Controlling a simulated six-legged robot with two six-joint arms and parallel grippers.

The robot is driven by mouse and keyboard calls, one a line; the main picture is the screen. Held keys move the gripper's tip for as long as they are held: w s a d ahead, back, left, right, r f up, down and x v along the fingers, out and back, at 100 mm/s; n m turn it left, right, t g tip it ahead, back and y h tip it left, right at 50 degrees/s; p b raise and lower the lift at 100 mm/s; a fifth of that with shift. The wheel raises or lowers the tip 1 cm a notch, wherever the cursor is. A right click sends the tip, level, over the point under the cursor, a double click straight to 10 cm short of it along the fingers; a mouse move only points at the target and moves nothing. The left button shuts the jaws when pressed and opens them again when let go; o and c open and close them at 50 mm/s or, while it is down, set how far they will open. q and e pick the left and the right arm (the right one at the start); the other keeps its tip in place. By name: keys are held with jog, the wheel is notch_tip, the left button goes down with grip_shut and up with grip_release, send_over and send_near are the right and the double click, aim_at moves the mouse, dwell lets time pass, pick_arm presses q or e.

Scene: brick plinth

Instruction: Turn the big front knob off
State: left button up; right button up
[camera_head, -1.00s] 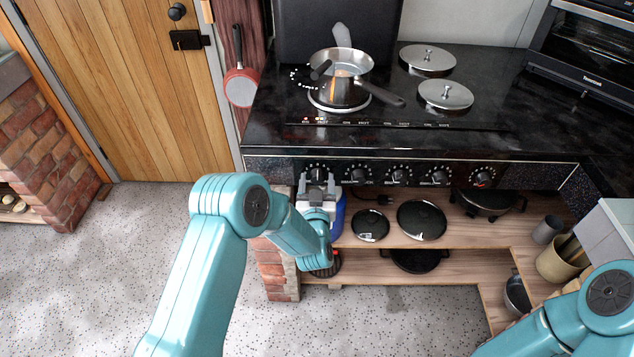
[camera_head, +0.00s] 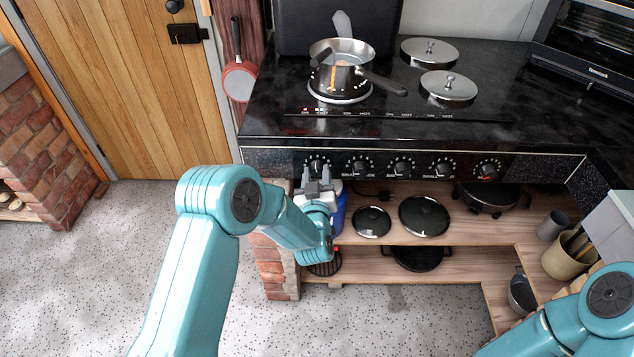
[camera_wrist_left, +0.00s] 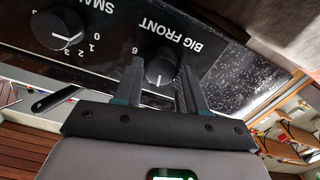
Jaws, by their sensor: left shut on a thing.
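The big front knob (camera_wrist_left: 160,68) is a dark round knob with a pale pointer, beside the label "BIG FRONT" in the left wrist view. In the head view it is the leftmost knob (camera_head: 316,165) on the black front panel of the stove. My left gripper (camera_wrist_left: 161,82) has one finger on each side of this knob and is shut on it. In the head view the left gripper (camera_head: 317,174) reaches up to the panel from below. The exact knob setting is hard to read. My right gripper is out of view; only my right arm shows.
Several other knobs (camera_head: 403,168) line the panel to the right. A steel saucepan (camera_head: 343,78) stands on the front left hotplate. Lidded hotplates (camera_head: 447,86) lie to its right. Shelves below hold pans, and a blue container (camera_head: 340,208) stands behind my left gripper.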

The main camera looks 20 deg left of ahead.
pick_arm(q)
jog(key=n+b, duration=0.4)
jog(key=b, duration=0.3)
jog(key=n+b, duration=0.4)
jog(key=b, duration=0.3)
jog(key=n+b, duration=0.5)
jog(key=b, duration=0.2)
jog(key=shift+a+f, duration=0.15)
jog(key=shift+f, duration=0.2)
jog(key=n+b, duration=0.2)
jog(key=b, duration=0.1)
jog(key=shift+r, duration=0.1)
jog(key=shift+r+n, duration=0.1)
jog(key=shift+n, duration=0.2)
jog(key=shift+r, duration=0.1)
jog(key=o, duration=1)
jog(key=shift+o, duration=0.2)
jog(key=p+v, duration=0.1)
jog(key=v, duration=1.5)
jog(key=shift+s, duration=0.2)
